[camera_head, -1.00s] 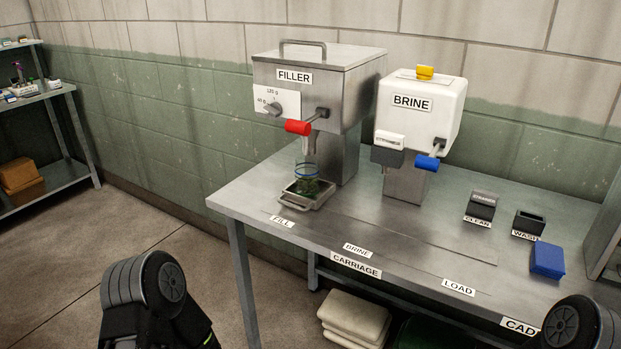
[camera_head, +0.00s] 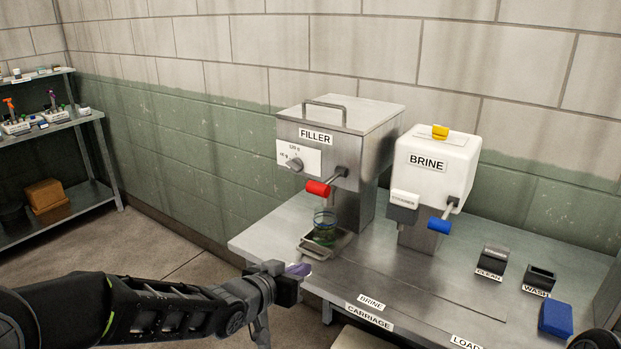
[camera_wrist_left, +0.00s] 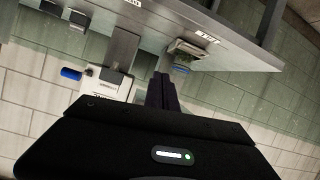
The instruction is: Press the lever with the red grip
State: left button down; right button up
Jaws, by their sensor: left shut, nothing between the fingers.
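The lever with the red grip (camera_head: 318,188) sticks out from the front of the steel filler (camera_head: 338,140), below its dial. A glass jar with green contents (camera_head: 324,228) stands on a small metal tray (camera_head: 341,243) under the filler. My left gripper (camera_head: 298,269) is shut and empty at the front edge of the table, below and left of the red grip and apart from it. In the left wrist view its fingers (camera_wrist_left: 163,92) point toward the machines, which appear upside down; I cannot make out the red grip there.
To the right stands the white brine machine (camera_head: 435,165) with a blue-gripped lever (camera_head: 440,225) and a yellow knob. Dark holders and a blue block (camera_head: 555,318) lie at the table's right. The tabletop before the brine machine is clear.

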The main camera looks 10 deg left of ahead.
pick_arm(q)
jog(key=a+r+m+t+h+p, duration=0.1)
jog(key=a+r+m+t+h, duration=0.1)
jog(key=r, duration=1.8)
jog(key=shift+s+a+r+t, duration=0.2)
jog(key=shift+a+r+t, duration=0.15)
jog(key=shift+a+t, duration=0.5)
jog(key=shift+w, duration=0.1)
jog(key=p, duration=0.2)
send_over(310, 184)
jog(key=s, duration=0.3)
jog(key=f, duration=0.4)
jog(key=shift+w+d+f, duration=0.1)
jog(key=shift+d+f, duration=0.2)
jog(key=shift+d, duration=0.05)
